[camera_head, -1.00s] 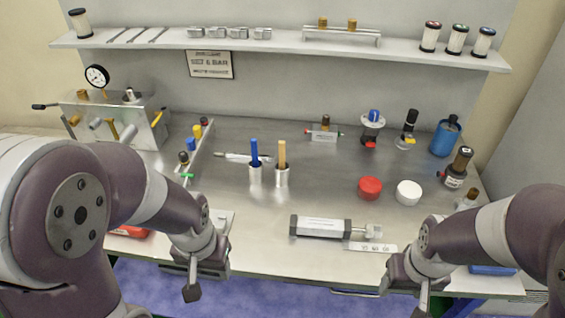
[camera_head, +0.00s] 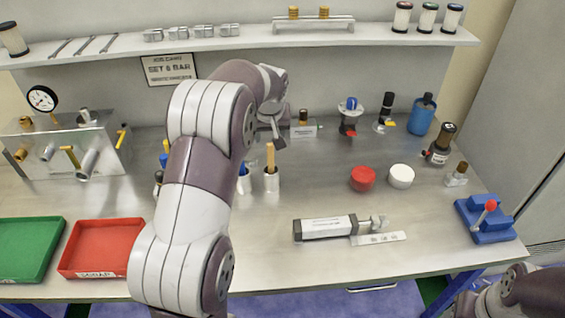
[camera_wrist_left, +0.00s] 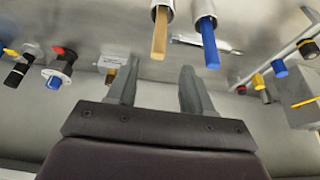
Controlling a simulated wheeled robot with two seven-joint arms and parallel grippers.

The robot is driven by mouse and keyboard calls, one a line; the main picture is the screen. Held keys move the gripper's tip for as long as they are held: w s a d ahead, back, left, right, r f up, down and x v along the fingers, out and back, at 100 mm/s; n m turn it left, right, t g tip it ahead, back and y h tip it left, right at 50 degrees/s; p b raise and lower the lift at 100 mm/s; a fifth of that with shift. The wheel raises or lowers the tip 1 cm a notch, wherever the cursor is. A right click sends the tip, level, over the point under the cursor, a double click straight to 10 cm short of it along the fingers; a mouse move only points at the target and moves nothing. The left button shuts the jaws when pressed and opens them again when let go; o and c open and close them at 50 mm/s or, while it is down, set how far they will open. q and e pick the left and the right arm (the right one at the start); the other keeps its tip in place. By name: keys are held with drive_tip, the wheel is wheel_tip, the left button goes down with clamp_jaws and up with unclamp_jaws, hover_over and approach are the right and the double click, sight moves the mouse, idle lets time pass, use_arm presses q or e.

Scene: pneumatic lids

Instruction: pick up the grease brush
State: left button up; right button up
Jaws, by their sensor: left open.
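Two handles stand upright in metal cups near the middle of the bench: a tan one (camera_head: 270,158) and a blue one (camera_head: 243,169). I cannot tell from their look which is the grease brush; their lower ends are hidden in the cups. My left gripper (camera_head: 277,136) is above and behind the tan handle, partly hidden by its own wrist. In the left wrist view my left gripper (camera_wrist_left: 159,72) is open and empty; the tan handle (camera_wrist_left: 160,35) lies just beyond the gap, and the blue handle (camera_wrist_left: 209,45) to its right. My right gripper is out of view.
A red cap (camera_head: 363,179) and white cap (camera_head: 401,176) sit right of the cups. A cylinder (camera_head: 325,228) lies in front. Red (camera_head: 100,248) and green (camera_head: 28,250) trays are at left. A shelf (camera_head: 245,42) runs along the back wall.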

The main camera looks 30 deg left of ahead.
sight(270, 152)
use_arm(q)
drive_tip(key=p+x, duration=0.1)
drive_tip(key=x, duration=0.4)
drive_tip(key=p+x, duration=0.2)
drive_tip(key=x, duration=0.2)
drive_tip(key=shift+d+f, duration=0.15)
drive_tip(key=shift+f, duration=0.3)
drive_tip(key=shift+w+f, duration=0.1)
drive_tip(key=shift+f, duration=0.2)
drive_tip(key=shift+r, duration=0.1)
clamp_jaws()
